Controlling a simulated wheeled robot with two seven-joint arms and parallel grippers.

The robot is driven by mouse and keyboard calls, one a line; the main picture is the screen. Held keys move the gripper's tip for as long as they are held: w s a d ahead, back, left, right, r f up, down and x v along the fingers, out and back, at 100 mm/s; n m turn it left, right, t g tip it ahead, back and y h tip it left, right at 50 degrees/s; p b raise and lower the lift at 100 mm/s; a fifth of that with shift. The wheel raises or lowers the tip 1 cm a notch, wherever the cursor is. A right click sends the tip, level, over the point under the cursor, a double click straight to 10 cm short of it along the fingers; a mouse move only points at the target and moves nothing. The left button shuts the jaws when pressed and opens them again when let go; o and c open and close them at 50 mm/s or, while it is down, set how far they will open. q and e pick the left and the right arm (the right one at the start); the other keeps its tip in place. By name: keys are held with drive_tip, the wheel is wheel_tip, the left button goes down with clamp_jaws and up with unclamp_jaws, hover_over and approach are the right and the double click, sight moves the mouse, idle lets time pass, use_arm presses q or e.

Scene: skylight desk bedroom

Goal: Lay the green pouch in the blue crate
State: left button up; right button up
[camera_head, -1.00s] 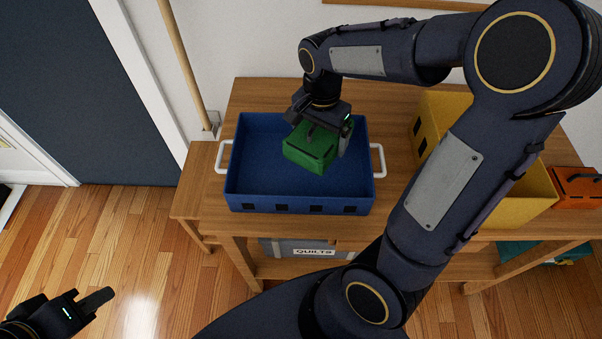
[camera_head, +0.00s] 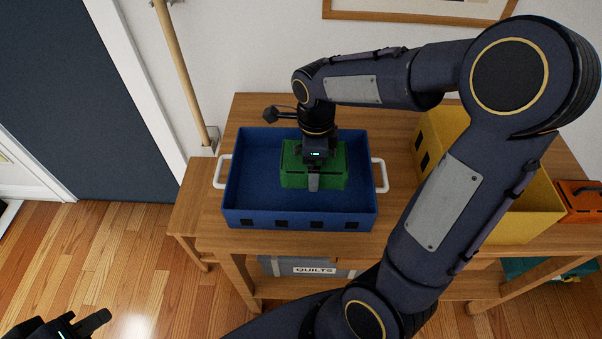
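The blue crate (camera_head: 246,219) stands on the wooden table, with a white handle at each end. The green pouch (camera_head: 333,169) is inside it, right of centre, looking level with its long side across the picture. Whether its underside touches the crate floor is hidden. My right gripper (camera_head: 314,176) points down over the pouch and is shut on it. One finger lies against the pouch's near side; the other is hidden behind. My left gripper (camera_head: 88,324) is at the lower left edge, over the floor, away from the crate. It is cut off, and its finger gap does not show.
A yellow bin (camera_head: 530,226) stands right of the crate, partly behind my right arm. An orange case (camera_head: 580,203) sits at the far right. A grey box labelled QUILTS (camera_head: 342,272) is below the tabletop. A wooden pole (camera_head: 181,75) leans behind the table's left side.

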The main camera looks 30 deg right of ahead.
drive_tip(key=f, duration=0.1)
drive_tip(key=w+a+f, duration=0.1)
drive_tip(key=w+f, duration=0.1)
drive_tip(key=shift+w+a+f, duration=0.15)
drive_tip(key=shift+a+f, duration=0.1)
drive_tip(key=shift+a, duration=0.15)
drive_tip(key=shift+f, duration=1.6)
drive_tip(key=shift+f+b, duration=0.1)
drive_tip(key=shift+b, duration=0.2)
drive_tip(key=o, duration=0.7)
